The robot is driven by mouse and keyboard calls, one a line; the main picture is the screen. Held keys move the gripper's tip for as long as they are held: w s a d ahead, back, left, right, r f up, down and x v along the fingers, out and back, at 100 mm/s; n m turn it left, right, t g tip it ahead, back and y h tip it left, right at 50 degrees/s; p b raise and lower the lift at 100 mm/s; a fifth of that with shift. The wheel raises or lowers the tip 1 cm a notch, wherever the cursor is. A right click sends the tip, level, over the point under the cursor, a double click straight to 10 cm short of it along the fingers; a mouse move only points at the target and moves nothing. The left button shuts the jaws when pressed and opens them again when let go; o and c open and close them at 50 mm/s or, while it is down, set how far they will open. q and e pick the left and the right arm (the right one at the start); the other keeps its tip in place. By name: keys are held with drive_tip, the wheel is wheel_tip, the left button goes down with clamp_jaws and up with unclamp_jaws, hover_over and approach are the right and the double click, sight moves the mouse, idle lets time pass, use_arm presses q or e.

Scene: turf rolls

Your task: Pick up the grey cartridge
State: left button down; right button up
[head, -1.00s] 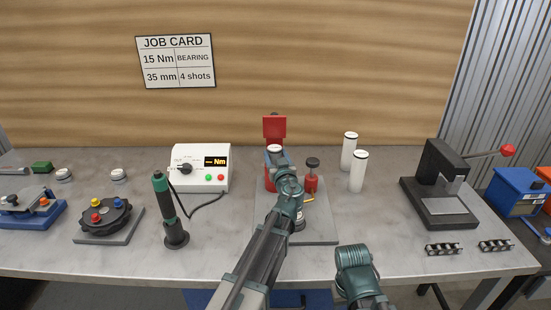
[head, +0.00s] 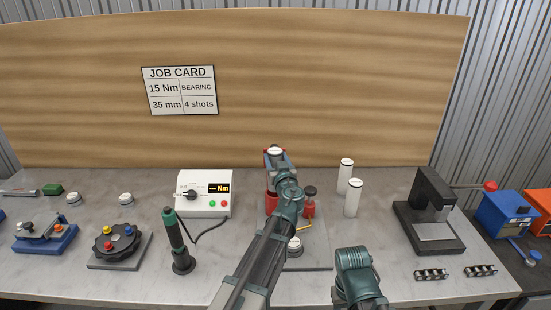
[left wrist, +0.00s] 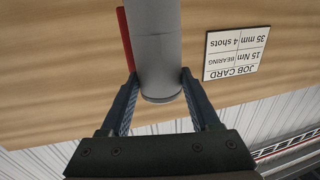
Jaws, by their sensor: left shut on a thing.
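The grey cartridge (left wrist: 156,50) is a plain cylinder between the two dark fingers of my left gripper (left wrist: 159,82) in the left wrist view. The fingers are shut on its sides near one end. In the head view my left gripper (head: 276,160) is above the red device at the bench's middle, and the cartridge's pale round end (head: 275,151) shows at its tip. The arm hides most of the cartridge there. My right gripper is out of view; only a teal part of that arm shows at the bottom.
Red device parts (head: 309,208) stand on a grey base plate (head: 318,255) under my left arm. Two white cylinders (head: 353,198) stand to the right, then a black press (head: 433,215). A white torque meter (head: 205,195) and a dark green-topped driver (head: 176,240) stand left.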

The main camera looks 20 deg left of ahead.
use_arm(q)
drive_tip(key=v, duration=1.7)
drive_tip(key=shift+f, duration=0.15)
drive_tip(key=shift+s+d, duration=0.15)
